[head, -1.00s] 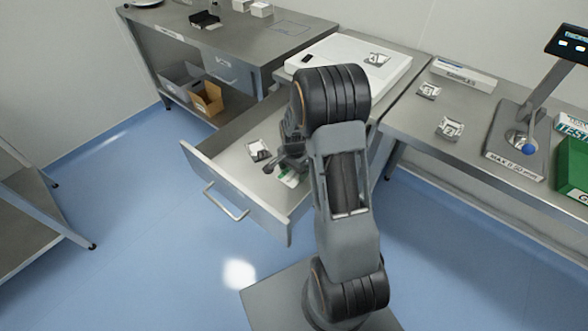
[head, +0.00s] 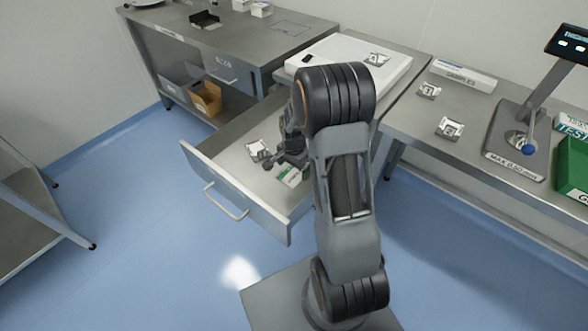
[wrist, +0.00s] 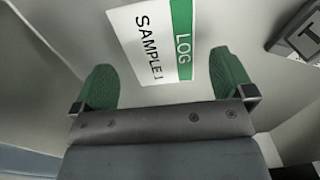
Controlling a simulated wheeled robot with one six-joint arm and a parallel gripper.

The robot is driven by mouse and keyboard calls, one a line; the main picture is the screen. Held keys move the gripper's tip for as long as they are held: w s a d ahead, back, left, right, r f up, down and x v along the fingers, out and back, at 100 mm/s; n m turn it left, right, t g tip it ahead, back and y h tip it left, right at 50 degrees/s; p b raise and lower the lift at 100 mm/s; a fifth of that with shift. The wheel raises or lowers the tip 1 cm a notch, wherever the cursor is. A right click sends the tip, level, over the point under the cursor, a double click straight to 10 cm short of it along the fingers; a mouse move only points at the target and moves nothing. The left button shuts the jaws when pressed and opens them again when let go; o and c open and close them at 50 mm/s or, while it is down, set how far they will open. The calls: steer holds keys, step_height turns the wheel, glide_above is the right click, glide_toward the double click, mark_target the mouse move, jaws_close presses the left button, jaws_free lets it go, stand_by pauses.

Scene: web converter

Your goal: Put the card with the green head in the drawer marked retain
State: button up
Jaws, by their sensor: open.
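The card with the green head (wrist: 152,45) lies flat on the floor of the open drawer (head: 222,148). In the wrist view it reads "LOG" on the green band and "SAMPLE" on the white part. My gripper (wrist: 160,85) is open, with its green fingertips apart on either side of the card's near end. It holds nothing. In the head view the card (head: 290,177) shows just below my gripper (head: 278,165), partly hidden by it. Any mark on the drawer front is not readable.
A silver block (head: 257,151) lies in the drawer left of my gripper; it also shows in the wrist view (wrist: 303,35). The drawer walls stand close around. On the right bench (head: 400,115) are silver pieces, a gauge stand (head: 512,140) and a green bin (head: 575,170).

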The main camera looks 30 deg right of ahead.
mark_target(294, 173)
step_height(294, 173, up, 10)
steer(key=s+a+r+n+t, duration=0.1)
steer(key=s+a+r+n, duration=0.3)
steer(key=s, duration=0.4)
steer(key=s+a+r+n+t, duration=0.2)
steer(key=s+a+r+n, duration=0.3)
steer(key=s+n, duration=0.3)
steer(key=shift+a+r+n, duration=0.2)
steer(key=shift+a+n, duration=0.15)
steer(key=shift+n, duration=0.25)
steer(key=shift+t, duration=0.3)
step_height(294, 173, up, 5)
steer(key=p, duration=0.4)
steer(key=shift+s+r+p, duration=0.1)
steer(key=shift+p, duration=0.25)
